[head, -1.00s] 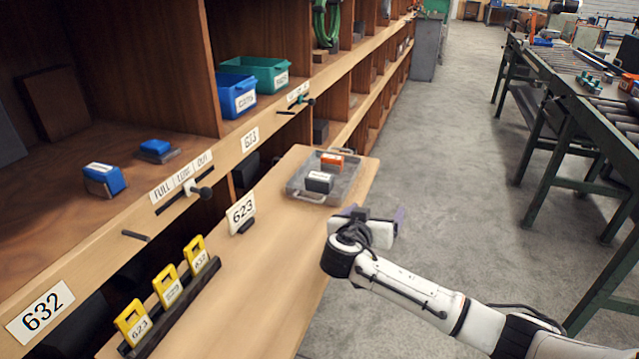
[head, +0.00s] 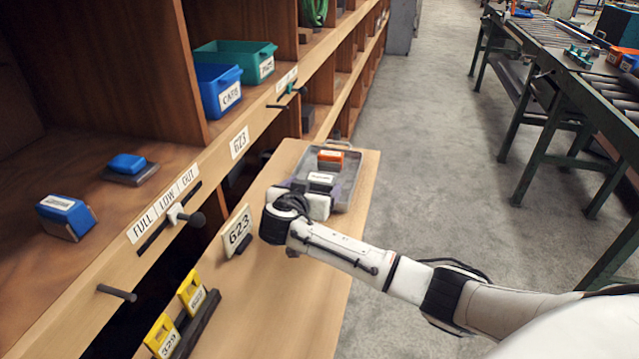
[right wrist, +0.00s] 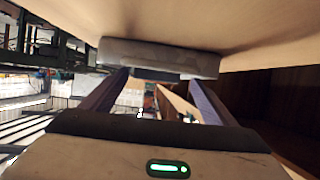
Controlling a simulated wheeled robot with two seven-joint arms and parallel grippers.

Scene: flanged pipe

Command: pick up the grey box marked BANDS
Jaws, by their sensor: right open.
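A small dark grey box with a white label (head: 320,181) sits in the near part of a clear grey tray (head: 345,190) on the wooden board. The label is too small to read, and the gripper hides part of the box's near side. My right gripper (head: 317,191) is open at the near edge of the tray, its fingers pointing toward the box. In the right wrist view its two fingers (right wrist: 155,92) stand apart, with a grey shape just beyond their tips. I cannot tell whether that shape is tray or box. My left gripper is not in view.
An orange box (head: 331,155) lies farther back in the tray. A 623 sign (head: 237,229) and a rack of yellow tags (head: 180,325) stand left on the board.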

